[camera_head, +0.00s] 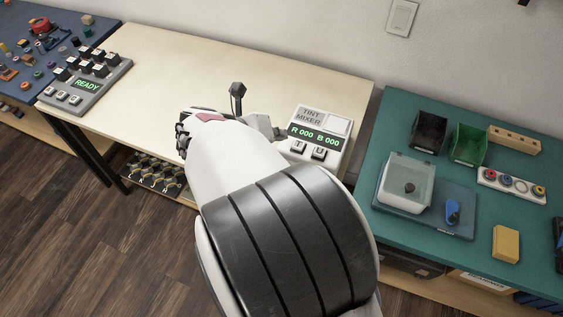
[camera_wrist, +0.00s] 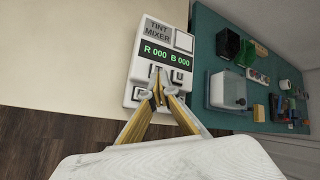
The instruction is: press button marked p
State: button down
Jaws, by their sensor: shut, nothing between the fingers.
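A grey keypad box (camera_head: 88,80) with a lit READY display stands at the left end of the cream table. It carries several raised black and pale keys (camera_head: 86,64); their letters are too small to read. The white tint mixer (camera_head: 318,138) stands at the table's right end. It also shows in the wrist view (camera_wrist: 161,55), with R 000 and B 000 lit. My gripper (camera_wrist: 158,98) is shut and empty, its yellowish fingers meeting over the mixer's lower button area. Contact cannot be told. I cannot make out a p on any button.
A green table (camera_head: 390,215) at right holds a clear-lidded box (camera_head: 407,180), black (camera_head: 430,130) and green bins (camera_head: 468,143), and a yellow block (camera_head: 506,243). A blue table (camera_head: 70,15) with small parts is far left. The cream table's middle (camera_head: 190,70) is clear.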

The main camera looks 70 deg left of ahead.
jog(key=shift+w, duration=0.1)
jog(key=shift+f, duration=0.1)
dwell(0.5)
jog(key=shift+f, duration=4.25)
jog(key=shift+d+f, duration=0.1)
jog(key=shift+f, duration=0.9)
jog(key=shift+r, duration=0.95)
jog(key=shift+r, duration=0.15)
jog(key=shift+r, duration=2.4)
